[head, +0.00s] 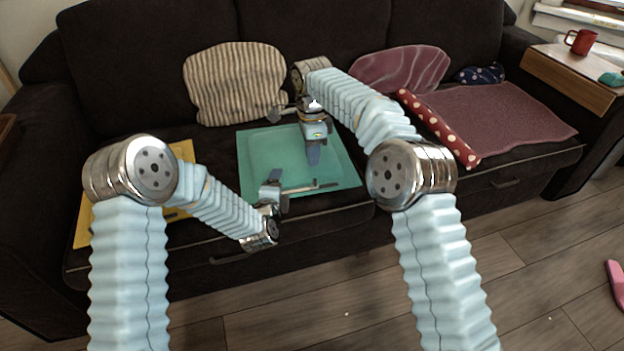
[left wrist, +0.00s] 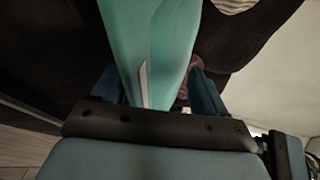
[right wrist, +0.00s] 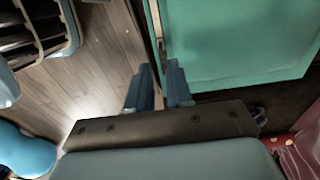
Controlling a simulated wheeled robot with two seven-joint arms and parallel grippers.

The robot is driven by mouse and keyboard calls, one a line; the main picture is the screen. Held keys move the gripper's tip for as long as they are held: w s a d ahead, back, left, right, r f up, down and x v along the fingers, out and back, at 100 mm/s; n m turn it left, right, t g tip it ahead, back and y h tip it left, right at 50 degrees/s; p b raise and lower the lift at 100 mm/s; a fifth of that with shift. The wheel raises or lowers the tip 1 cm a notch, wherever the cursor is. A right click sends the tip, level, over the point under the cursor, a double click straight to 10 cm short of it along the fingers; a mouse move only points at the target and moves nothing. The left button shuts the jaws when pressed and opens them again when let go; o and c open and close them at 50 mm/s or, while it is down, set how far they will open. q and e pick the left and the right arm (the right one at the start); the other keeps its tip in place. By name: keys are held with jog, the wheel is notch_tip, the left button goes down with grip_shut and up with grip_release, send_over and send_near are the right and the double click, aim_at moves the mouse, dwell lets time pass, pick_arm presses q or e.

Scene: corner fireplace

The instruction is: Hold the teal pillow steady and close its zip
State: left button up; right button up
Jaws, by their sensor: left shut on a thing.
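The teal pillow (head: 262,150) lies flat on the sofa seat. It also shows in the left wrist view (left wrist: 172,45) and the right wrist view (right wrist: 240,40). My left gripper (head: 274,182) is shut on the pillow's front edge, with teal cloth between its fingers. The zip (head: 300,188) shows as a thin pale line along the front edge. A pale strip also shows at the pillow's edge (right wrist: 158,30) in the right wrist view. My right gripper (head: 313,158) points down over the pillow, near the zip. Its fingers are partly open, with a narrow gap and nothing clearly between them.
A striped cushion (head: 235,85) leans on the sofa back. A yellow cloth (head: 88,222) lies at the left. A red dotted roll (head: 440,128) and a maroon blanket (head: 505,120) lie at the right. A red mug (head: 582,42) stands on the armrest tray (head: 565,75).

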aim_at(315, 183)
notch_tip(315, 183, down, 10)
jog(key=shift+r, duration=0.2)
grip_shut()
